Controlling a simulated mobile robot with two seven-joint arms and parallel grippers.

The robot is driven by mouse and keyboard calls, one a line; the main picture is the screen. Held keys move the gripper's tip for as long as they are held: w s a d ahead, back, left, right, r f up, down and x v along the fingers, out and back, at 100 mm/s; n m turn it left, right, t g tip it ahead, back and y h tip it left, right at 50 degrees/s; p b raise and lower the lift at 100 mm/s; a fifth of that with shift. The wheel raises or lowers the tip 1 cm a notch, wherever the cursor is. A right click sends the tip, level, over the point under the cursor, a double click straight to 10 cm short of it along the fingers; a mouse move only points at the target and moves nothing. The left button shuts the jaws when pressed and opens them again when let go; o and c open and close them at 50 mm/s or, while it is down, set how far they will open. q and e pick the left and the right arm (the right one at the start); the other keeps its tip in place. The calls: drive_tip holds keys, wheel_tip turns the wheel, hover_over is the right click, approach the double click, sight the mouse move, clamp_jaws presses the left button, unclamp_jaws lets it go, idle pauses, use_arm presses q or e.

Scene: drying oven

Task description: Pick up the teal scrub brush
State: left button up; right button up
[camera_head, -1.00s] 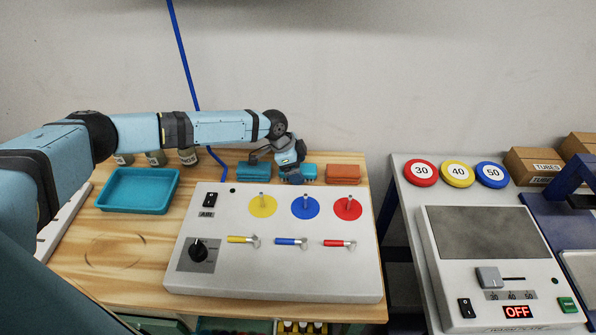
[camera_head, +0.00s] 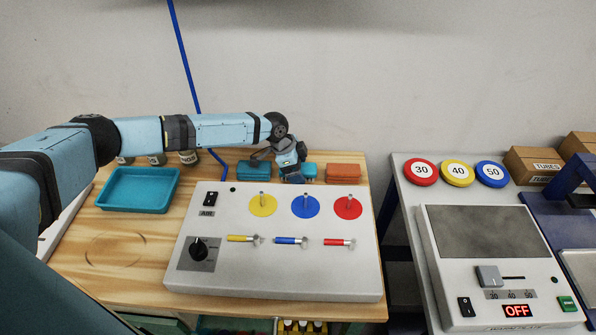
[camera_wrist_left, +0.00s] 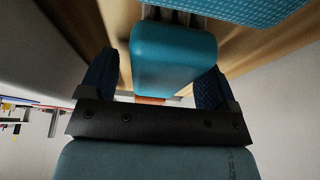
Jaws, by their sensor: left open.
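A smooth teal block (camera_head: 310,171), which looks like the teal scrub brush, sits at the back of the wooden bench. In the head view my left gripper (camera_head: 293,178) partly covers it. In the left wrist view the teal scrub brush (camera_wrist_left: 173,55) shows between the two dark blue fingers of my open left gripper (camera_wrist_left: 156,78). I cannot tell whether the fingers touch it. My right gripper does not show.
Another teal block (camera_head: 253,168) stands to the left and an orange block (camera_head: 342,173) to the right. A teal tray (camera_head: 140,190) lies further left. A grey control panel (camera_head: 275,272) with upright pegs fills the bench in front.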

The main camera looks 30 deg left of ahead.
use_arm(q)
drive_tip(key=shift+c, duration=0.5)
drive_tip(key=c, duration=0.9)
drive_tip(key=shift+c, duration=0.2)
drive_tip(key=shift+r, duration=0.1)
wheel_tip(320, 180, up, 20)
drive_tip(key=shift+r+b, duration=0.2)
drive_tip(key=shift+b, duration=0.1)
